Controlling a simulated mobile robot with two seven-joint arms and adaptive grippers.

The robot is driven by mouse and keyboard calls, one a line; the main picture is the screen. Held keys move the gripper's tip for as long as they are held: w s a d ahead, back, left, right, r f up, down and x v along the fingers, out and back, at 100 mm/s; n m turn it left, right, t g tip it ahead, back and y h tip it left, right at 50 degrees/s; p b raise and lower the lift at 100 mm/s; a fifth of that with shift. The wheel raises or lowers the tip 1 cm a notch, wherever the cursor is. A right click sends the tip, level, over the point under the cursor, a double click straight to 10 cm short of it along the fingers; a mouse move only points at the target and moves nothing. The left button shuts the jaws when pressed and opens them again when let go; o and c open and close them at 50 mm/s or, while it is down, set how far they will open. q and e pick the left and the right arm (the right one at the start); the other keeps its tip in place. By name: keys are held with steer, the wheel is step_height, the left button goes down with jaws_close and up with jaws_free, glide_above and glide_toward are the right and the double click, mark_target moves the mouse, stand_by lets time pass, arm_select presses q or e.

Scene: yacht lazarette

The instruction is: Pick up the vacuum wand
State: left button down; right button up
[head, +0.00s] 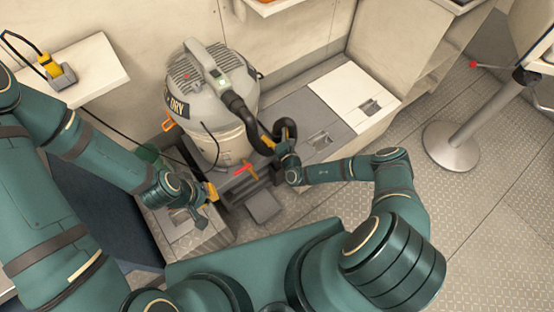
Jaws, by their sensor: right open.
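A grey and cream wet/dry vacuum (212,95) stands upright at the centre back, with a carry handle on its lid. A black ribbed hose (238,108) leaves its front right side and curls down in a loop beside my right gripper (277,138). I cannot pick out a separate wand from the hose; the gripper hides part of this area. My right gripper is open, its yellow-padded fingers at the lower part of the loop. Whether they touch it is unclear. My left gripper (209,198) is low, left of the vacuum's base and apart from the hose; its jaw opening is unclear.
A red handle (245,169) lies in front of the vacuum. A pale locker lid (353,93) is on the right. A grey post on a round base (451,146) stands on the patterned floor. A white shelf (97,68) at left holds a yellow and grey device (53,70).

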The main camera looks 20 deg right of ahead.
steer(key=shift+w, duration=0.3)
jaws_close()
stand_by(0.3)
